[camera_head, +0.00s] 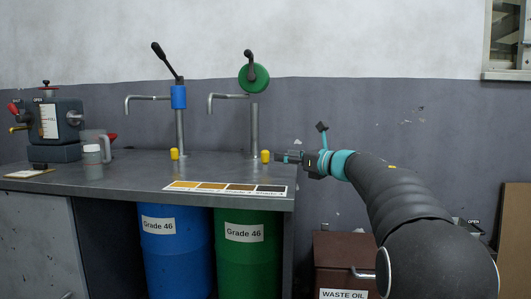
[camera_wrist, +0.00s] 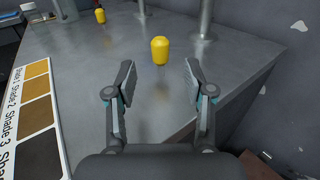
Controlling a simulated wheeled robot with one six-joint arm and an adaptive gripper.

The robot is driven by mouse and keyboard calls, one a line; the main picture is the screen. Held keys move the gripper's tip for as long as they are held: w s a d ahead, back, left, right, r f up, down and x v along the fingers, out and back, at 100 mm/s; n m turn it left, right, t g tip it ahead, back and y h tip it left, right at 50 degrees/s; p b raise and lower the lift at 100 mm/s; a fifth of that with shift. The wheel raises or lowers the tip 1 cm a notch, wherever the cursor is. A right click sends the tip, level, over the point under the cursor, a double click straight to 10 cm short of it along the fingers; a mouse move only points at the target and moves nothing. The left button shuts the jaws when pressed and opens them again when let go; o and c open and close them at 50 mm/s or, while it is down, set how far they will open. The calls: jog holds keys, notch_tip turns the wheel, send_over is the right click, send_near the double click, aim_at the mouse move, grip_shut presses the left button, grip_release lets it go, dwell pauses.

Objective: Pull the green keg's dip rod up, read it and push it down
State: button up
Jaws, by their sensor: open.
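The green keg (camera_head: 248,262), labelled "Grade 46", stands under the bench with a green-wheeled pump (camera_head: 254,78) above it. A yellow knob (camera_head: 265,156), apparently the dip rod's top, sits low on the bench beside that pump's post. In the wrist view the same knob (camera_wrist: 160,50) is ahead of my gripper, between the lines of its two fingers and apart from them. My gripper (camera_head: 284,157) is open and empty, just right of the knob in the head view; its spread fingers (camera_wrist: 159,80) show in the wrist view. The rod below the knob is hidden.
A blue keg (camera_head: 172,252) with a lever pump (camera_head: 179,97) and its own yellow knob (camera_head: 174,154) is to the left. A shade card (camera_head: 226,189) lies along the bench's front edge. A jar (camera_head: 92,154) and a valve unit (camera_head: 55,120) stand farther left. A waste oil bin (camera_head: 343,256) is below right.

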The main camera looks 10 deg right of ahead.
aim_at(268, 152)
jog(key=p+x, duration=0.1)
jog(key=x, duration=0.8)
grip_shut()
